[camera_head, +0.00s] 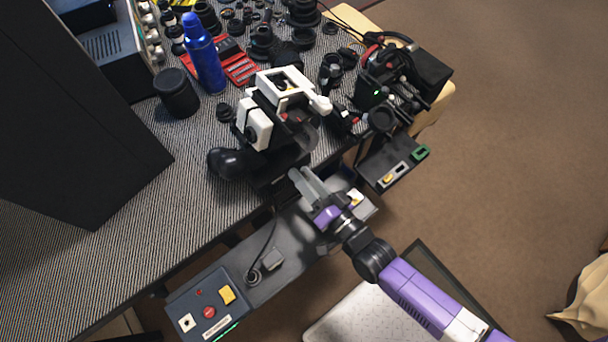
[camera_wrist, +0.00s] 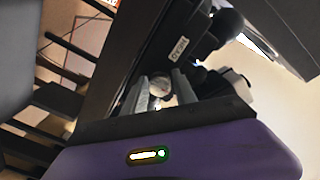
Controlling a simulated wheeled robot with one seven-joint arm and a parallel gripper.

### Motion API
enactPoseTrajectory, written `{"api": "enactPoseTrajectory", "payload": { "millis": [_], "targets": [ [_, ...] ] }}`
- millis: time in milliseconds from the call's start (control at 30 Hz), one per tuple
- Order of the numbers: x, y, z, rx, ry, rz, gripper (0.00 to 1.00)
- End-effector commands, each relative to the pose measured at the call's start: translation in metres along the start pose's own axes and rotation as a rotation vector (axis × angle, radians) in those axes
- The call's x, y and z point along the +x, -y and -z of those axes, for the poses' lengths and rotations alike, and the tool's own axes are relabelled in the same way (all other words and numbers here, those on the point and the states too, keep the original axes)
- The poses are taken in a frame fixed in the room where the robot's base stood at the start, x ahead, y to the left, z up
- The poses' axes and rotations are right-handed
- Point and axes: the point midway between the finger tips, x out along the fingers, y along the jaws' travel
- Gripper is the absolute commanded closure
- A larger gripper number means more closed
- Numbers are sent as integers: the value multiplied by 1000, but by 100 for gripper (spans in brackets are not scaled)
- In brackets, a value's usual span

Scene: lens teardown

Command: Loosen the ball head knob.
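My gripper (camera_head: 301,178) is at the front edge of the table, just below a white and black camera-like device (camera_head: 257,122). In the wrist view its two grey fingers (camera_wrist: 163,88) stand apart. A small round silvery knob (camera_wrist: 159,85) shows between or just beyond the fingertips. A bright gap shows beside it, so the fingers do not look closed on it; contact is unclear. A dark block with a white label (camera_wrist: 180,45) is close to the fingers. In the head view the knob is hidden by the device and my gripper.
A black rounded part (camera_head: 228,162) sticks out left of the device. A blue bottle (camera_head: 203,55) and a black cylinder (camera_head: 177,93) stand behind it. A control box with buttons (camera_head: 210,308) is at the front.

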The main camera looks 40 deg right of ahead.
Motion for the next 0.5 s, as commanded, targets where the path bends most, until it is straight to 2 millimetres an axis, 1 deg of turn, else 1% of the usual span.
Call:
{"api": "enactPoseTrajectory", "payload": {
  "millis": [33,133,167,500],
  "targets": [
    [0,0,0,0,0,0,79],
    [0,0,0,0,0,0,99],
    [0,0,0,0,0,0,100],
    [0,0,0,-35,0,0,100]
  ]
}}
